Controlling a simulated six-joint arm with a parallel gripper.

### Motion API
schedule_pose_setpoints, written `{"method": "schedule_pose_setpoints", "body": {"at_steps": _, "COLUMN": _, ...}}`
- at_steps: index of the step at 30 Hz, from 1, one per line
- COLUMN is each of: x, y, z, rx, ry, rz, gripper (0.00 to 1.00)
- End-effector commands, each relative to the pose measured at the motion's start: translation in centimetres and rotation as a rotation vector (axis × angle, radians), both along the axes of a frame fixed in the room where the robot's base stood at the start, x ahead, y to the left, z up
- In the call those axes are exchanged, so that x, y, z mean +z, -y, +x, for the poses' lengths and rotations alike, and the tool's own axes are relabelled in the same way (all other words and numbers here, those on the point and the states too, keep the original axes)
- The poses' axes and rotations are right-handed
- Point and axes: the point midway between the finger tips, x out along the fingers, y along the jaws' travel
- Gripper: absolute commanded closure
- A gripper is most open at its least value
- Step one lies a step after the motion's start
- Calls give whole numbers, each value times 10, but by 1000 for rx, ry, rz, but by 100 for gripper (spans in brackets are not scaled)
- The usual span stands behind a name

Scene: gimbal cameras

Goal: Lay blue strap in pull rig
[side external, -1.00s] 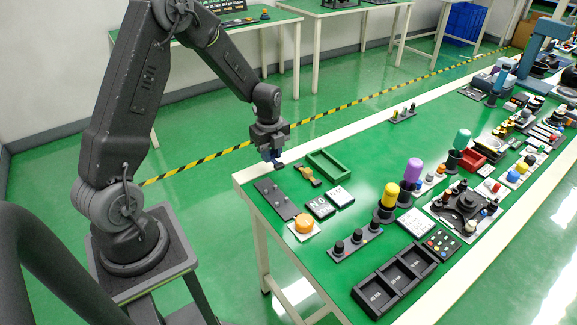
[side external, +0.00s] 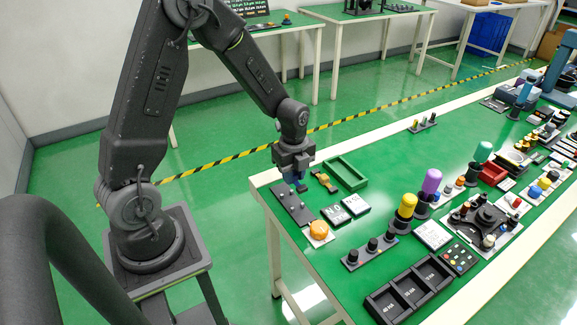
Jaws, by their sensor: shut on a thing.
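In the side external view my gripper (side external: 297,184) points down at the near-left corner of the green-topped table. A small blue piece (side external: 293,174), probably the blue strap, shows at its fingers, and my gripper is shut on it. The fingers hide much of it. The gripper is over or just beside the back end of a dark flat plate (side external: 293,207) with small pegs. I cannot tell whether the blue piece touches the plate. I cannot tell for sure which fixture is the pull rig.
A yellow-brown part (side external: 325,181) and a green tray (side external: 347,174) lie just right of the gripper. White label tiles (side external: 335,215), an orange button (side external: 319,230) and a black compartment tray (side external: 408,290) are nearer. The table's middle back is fairly clear.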

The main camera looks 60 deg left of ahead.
Motion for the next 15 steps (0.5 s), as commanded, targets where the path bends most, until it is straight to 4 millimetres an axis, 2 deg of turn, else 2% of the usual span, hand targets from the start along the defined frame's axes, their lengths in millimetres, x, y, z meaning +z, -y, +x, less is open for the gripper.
{"method": "schedule_pose_setpoints", "body": {"at_steps": 8, "x": -3, "y": -1, "z": 0, "rx": 0, "ry": -1, "rz": 0, "gripper": 98}}
{"method": "schedule_pose_setpoints", "body": {"at_steps": 15, "x": -21, "y": -1, "z": 0, "rx": 0, "ry": -4, "rz": -1, "gripper": 98}}
